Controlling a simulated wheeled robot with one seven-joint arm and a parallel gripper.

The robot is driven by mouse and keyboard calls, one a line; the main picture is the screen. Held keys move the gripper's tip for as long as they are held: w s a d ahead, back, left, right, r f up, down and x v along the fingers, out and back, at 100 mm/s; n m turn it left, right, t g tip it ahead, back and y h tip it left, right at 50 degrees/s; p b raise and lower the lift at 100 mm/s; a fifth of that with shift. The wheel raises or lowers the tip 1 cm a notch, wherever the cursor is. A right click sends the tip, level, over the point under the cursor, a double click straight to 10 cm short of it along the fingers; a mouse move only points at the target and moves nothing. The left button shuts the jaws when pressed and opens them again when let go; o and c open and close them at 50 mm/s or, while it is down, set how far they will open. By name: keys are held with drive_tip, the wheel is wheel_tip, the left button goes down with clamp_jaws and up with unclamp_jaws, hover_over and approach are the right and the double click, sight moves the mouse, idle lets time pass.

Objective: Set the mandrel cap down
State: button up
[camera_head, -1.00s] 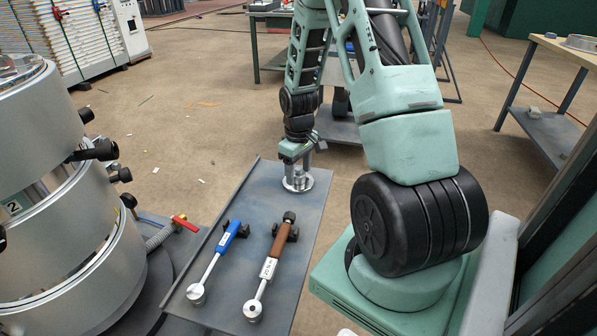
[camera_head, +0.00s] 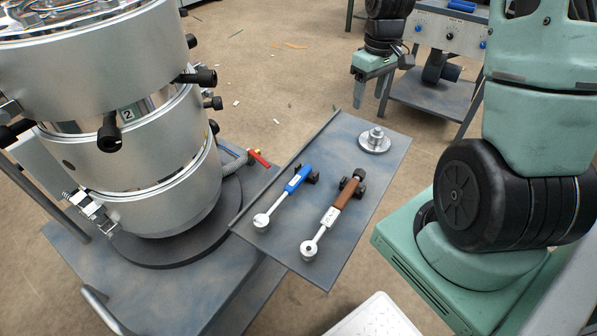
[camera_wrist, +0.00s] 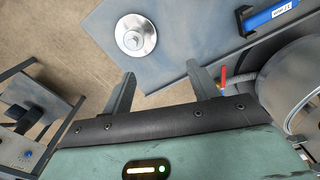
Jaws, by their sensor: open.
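The mandrel cap (camera_head: 374,141), a silver flanged disc with a raised centre post, rests on the far part of the grey-blue side tray (camera_head: 352,238). It also shows in the wrist view (camera_wrist: 135,36), near the tray's edge. My gripper (camera_head: 370,97) is up and beyond the tray's far end in the head view, apart from the cap. In the wrist view my two fingers (camera_wrist: 163,90) are spread with nothing between them, and the cap lies beyond them.
A blue-handled wrench (camera_head: 293,184) and a brown-handled wrench (camera_head: 337,208) lie on the tray. The large silver extruder cylinder (camera_head: 140,150) stands at left, with a red-handled hose valve (camera_head: 259,158) beside it. A small workbench (camera_head: 440,85) stands behind my gripper.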

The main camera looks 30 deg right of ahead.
drive_tip(key=a+r+n, duration=0.2)
drive_tip(key=a+r, duration=0.1)
drive_tip(key=a, duration=1.1)
drive_tip(key=s+a+r+n, duration=0.3)
drive_tip(key=s+a+n, duration=0.2)
drive_tip(key=s+a, duration=1.3)
drive_tip(key=a, duration=0.3)
drive_tip(key=shift+s+a+r, duration=0.15)
drive_tip(key=shift+s+a, duration=0.25)
